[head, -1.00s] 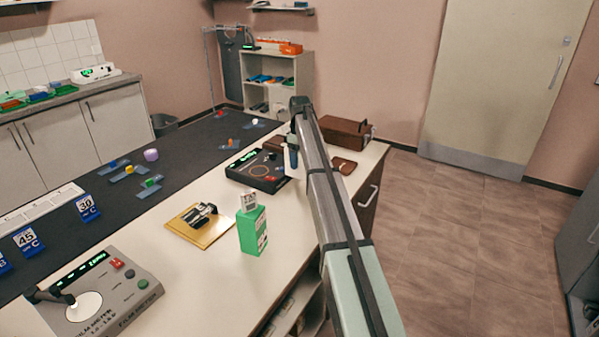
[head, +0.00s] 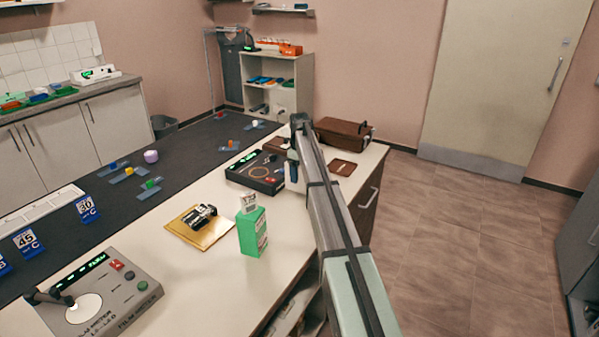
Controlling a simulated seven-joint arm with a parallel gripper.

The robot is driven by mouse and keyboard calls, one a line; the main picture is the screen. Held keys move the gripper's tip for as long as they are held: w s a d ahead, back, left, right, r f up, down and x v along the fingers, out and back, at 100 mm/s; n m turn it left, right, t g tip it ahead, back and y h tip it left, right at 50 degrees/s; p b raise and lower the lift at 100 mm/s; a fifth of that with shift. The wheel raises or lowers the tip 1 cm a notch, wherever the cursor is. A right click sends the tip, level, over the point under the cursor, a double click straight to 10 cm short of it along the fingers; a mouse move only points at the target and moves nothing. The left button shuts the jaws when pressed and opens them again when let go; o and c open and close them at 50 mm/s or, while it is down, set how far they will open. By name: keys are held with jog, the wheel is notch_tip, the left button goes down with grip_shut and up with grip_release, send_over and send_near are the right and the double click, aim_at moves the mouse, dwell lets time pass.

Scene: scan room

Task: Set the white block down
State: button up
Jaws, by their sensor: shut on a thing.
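My gripper (head: 291,164) points down at the far end of my arm, at the right edge of the black device (head: 244,182) on the white counter. It is shut on the white block (head: 291,174), of which only a small pale part shows below the fingers. My arm hides much of the grip. I cannot tell whether the block touches the counter or is held just above it.
A brown case (head: 343,132) and a flat brown piece (head: 342,168) lie right of my gripper. A green box (head: 253,234), a gold pad (head: 190,234) with a black-and-silver item, and a grey meter (head: 125,290) stand nearer. Bare counter (head: 190,290) lies between the meter and green box.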

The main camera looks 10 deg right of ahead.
jog(key=o, duration=1.7)
jog(key=shift+c, duration=0.2)
notch_tip(320, 180, up, 12)
jog(key=shift+r, duration=0.15)
